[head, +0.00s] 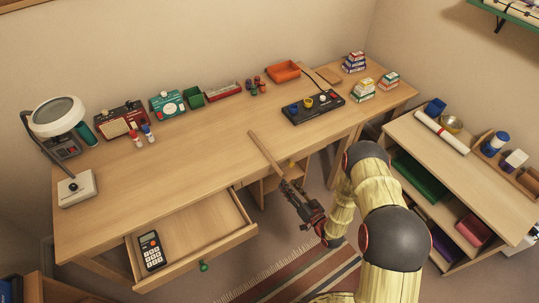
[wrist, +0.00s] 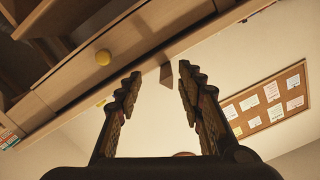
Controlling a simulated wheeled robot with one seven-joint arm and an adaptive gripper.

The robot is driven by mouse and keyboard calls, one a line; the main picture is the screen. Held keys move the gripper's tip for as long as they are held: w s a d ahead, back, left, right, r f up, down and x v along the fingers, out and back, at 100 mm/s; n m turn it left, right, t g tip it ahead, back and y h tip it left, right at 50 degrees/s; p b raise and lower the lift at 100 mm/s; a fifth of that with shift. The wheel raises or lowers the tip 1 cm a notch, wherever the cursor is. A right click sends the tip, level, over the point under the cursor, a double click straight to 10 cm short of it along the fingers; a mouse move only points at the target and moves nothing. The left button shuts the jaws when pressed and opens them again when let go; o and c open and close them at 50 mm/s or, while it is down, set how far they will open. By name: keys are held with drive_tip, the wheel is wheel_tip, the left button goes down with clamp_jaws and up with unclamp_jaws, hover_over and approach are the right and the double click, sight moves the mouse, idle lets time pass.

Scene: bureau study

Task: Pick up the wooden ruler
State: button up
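The wooden ruler (head: 264,149) is a long, thin, light-brown strip. It lies on the desk (head: 200,150) with its near end at the front edge, apparently sticking out past it. My gripper (head: 286,186) is just off that edge, in line with the ruler's near end. In the wrist view the fingers of my gripper (wrist: 160,72) are apart, one on each side. A short tan end of the ruler (wrist: 166,77) shows between the fingertips, with visible gaps on both sides. The rest of the ruler is hidden there behind the desk edge.
An open drawer (head: 190,243) holding a calculator (head: 151,250) juts out at left. A yellow drawer knob (wrist: 103,57) is near my gripper. A black control panel (head: 313,107) sits on the desk right of the ruler. A low shelf (head: 460,165) stands at right.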

sight(280, 171)
drive_tip(key=shift+t, duration=0.4)
drive_tip(key=x, duration=0.2)
drive_tip(key=r+b+x, duration=0.1)
drive_tip(key=x, duration=0.5)
drive_tip(key=shift+r+b, duration=0.3)
drive_tip(key=shift+r, duration=0.05)
drive_tip(key=shift+c, duration=0.6)
drive_tip(key=c, duration=0.8)
clamp_jaws()
